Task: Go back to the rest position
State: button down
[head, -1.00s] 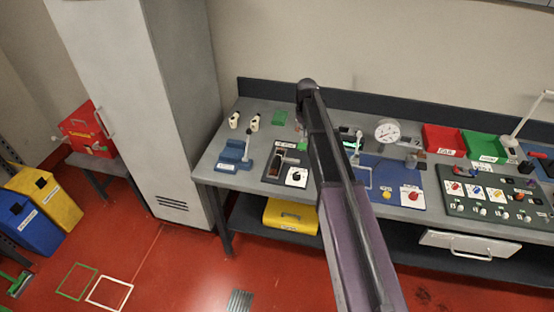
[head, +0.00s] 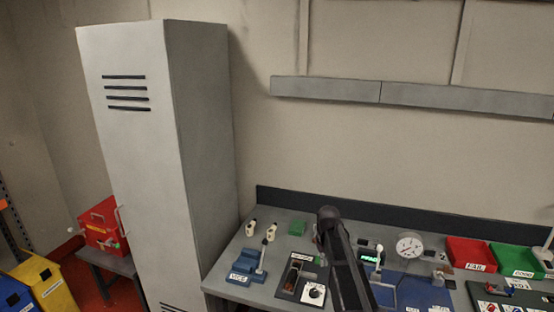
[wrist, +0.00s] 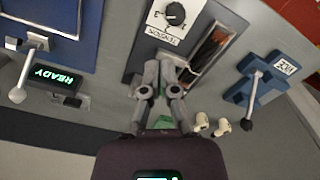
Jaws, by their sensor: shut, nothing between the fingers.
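My gripper (wrist: 160,82) shows in the wrist view with its fingers together and nothing between them. It is above the workbench (head: 232,291), over the edge of a dark panel with a dial (wrist: 176,14) and a slot. A green block (head: 297,228) stands near the bench's back edge; in the wrist view it is partly hidden behind my gripper. In the head view my arm reaches over the bench, and the fingers are hidden behind it.
A blue vice (head: 236,271) and two small white bottles (head: 272,231) are on the bench's left. A gauge (head: 410,245), a red bin (head: 470,252) and a green bin (head: 520,260) are to the right. A grey locker (head: 203,130) stands left of the bench.

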jog(key=s+f+m+b, duration=0.1)
jog(key=s+f+b, duration=0.2)
jog(key=s, duration=1.9)
jog(key=shift+s+f+m, duration=0.15)
jog(key=shift+m, duration=0.25)
